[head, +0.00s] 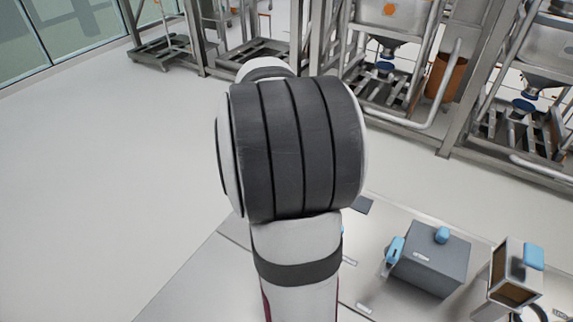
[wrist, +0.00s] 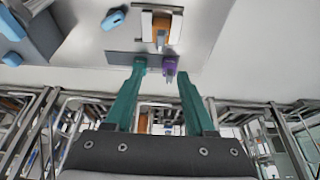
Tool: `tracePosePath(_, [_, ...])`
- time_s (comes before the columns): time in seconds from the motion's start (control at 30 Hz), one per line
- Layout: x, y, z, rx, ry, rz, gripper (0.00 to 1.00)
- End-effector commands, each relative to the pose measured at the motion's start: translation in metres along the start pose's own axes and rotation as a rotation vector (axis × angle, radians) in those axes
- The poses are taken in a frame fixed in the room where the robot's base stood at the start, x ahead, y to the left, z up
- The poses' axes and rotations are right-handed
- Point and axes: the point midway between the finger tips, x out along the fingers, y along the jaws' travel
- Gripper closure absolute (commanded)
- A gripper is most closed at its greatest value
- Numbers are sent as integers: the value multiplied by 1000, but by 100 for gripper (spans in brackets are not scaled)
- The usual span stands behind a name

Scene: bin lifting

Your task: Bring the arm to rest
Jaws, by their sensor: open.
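My gripper (wrist: 161,71) shows in the wrist view, its two green fingers spread apart with a clear gap between them. Nothing is held between the fingers. A small purple object (wrist: 169,63) appears close to the right fingertip, beyond or beside it; I cannot tell whether they touch. In the head view my own arm, with its dark ribbed joint, fills the middle, and my gripper is hidden from that view.
A grey box with blue parts (head: 432,258) and a brown-fronted unit (head: 513,275) stand on the light work surface at lower right. Metal frames with hoppers (head: 395,50) line the back. Open floor (head: 100,190) lies at left.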

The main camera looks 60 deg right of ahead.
Motion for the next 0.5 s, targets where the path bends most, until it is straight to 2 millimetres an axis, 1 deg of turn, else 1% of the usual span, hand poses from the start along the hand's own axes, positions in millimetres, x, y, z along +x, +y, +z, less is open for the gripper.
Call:
tracePosePath(0.37, [-1,-1,2,-6,-2,-2,45])
tracePosePath(0.43, [-12,-7,21,-53,-22,-16,45])
tracePosePath(0.47, [-22,-10,36,-92,-39,-27,45])
tracePosePath(0.5, [-37,-14,64,-161,-69,-47,45])
